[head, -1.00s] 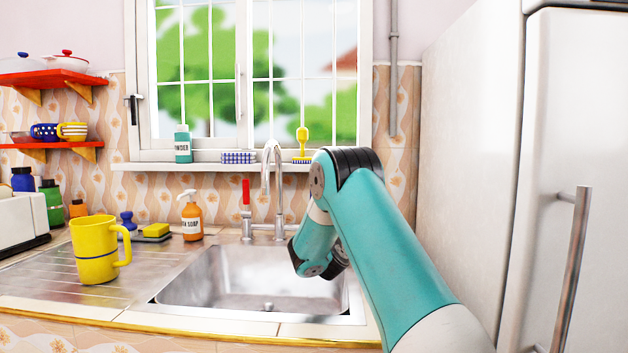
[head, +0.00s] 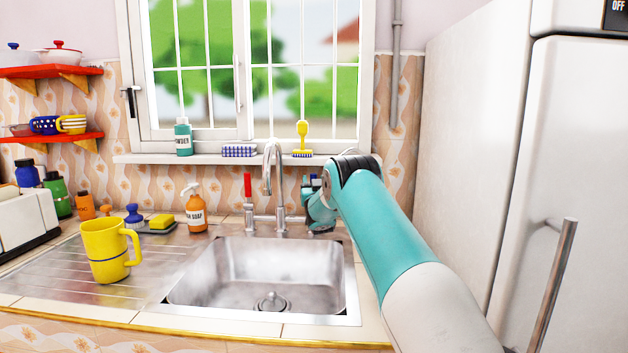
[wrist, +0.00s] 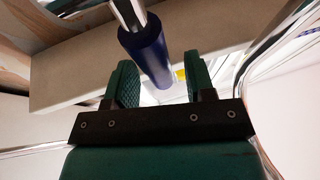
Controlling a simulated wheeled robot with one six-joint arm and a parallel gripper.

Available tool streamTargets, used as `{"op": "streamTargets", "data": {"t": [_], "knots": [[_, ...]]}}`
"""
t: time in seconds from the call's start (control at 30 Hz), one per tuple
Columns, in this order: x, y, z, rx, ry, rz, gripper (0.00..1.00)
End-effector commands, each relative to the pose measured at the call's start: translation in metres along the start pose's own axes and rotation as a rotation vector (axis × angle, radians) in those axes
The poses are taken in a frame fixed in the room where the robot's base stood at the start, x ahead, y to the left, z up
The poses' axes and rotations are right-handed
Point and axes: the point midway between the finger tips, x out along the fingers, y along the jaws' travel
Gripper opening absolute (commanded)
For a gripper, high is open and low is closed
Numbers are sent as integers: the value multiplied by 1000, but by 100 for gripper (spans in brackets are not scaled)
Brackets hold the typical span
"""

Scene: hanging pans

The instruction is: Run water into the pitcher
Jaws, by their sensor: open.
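The yellow pitcher (head: 106,250) stands upright on the ribbed drainboard, left of the sink, with its handle to the right. The chrome faucet (head: 271,165) rises behind the sink basin, and no water stream shows below its spout. Its red tap handle (head: 248,186) stands upright on the left. My gripper (wrist: 162,78) is open and empty at the right-hand tap. In the wrist view the blue tap handle (wrist: 148,52) appears in line with the gap between the fingers; I cannot tell whether they touch it. In the head view my arm partly hides this tap.
The sink basin (head: 258,275) is empty. A soap bottle (head: 195,210) and a yellow sponge (head: 162,221) stand between pitcher and faucet. The windowsill (head: 210,158) holds a bottle and brushes above the faucet. A white fridge (head: 560,130) stands on the right.

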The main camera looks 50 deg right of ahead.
Motion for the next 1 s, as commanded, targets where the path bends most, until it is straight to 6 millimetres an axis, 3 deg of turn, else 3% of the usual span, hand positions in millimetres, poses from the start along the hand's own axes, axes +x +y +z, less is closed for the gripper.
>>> {"op": "streamTargets", "data": {"t": [0.23, 0.47, 1.0], "knots": [[1, 0, 0, 0, 0, 0, 50], [1, 0, 0, 0, 0, 0, 0], [-8, -13, 8, -22, 131, -14, 0]]}}
